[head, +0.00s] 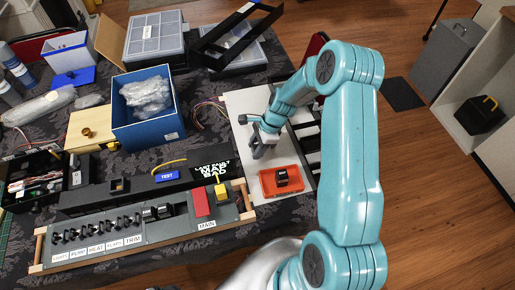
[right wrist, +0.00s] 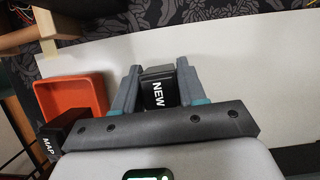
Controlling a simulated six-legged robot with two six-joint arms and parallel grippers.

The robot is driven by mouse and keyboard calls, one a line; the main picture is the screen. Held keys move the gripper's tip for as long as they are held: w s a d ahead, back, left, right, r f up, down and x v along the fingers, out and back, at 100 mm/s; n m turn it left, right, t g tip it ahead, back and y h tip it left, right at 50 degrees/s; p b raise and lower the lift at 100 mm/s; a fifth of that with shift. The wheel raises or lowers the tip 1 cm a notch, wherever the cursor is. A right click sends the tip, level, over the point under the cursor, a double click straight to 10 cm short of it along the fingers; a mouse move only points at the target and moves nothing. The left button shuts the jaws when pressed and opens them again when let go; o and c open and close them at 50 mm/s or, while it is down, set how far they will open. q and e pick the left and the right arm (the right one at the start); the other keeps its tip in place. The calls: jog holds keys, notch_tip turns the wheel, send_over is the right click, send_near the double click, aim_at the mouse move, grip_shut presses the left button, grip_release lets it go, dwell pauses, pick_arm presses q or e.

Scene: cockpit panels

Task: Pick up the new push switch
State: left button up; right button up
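The new push switch (right wrist: 158,92) is a small black block with a white NEW label. In the right wrist view it stands between the two grey fingers of my right gripper (right wrist: 160,75), whose tips meet its sides with hardly any gap. In the head view my right gripper (head: 262,148) is low over the white board, just behind the orange tray (head: 266,187); there the fingers hide the switch. Whether the switch is clear of the board I cannot tell. My left gripper is not in view.
A black block marked MAP (right wrist: 52,145) is near the orange tray in the right wrist view. The white board (head: 243,103) has free room around the gripper. The switch panel (head: 150,225), blue box (head: 150,133) and black frame (head: 238,40) stand to the left and behind.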

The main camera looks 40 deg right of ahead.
jog(key=shift+c, duration=1)
jog(key=shift+s, duration=0.1)
jog(key=shift+r, duration=0.1)
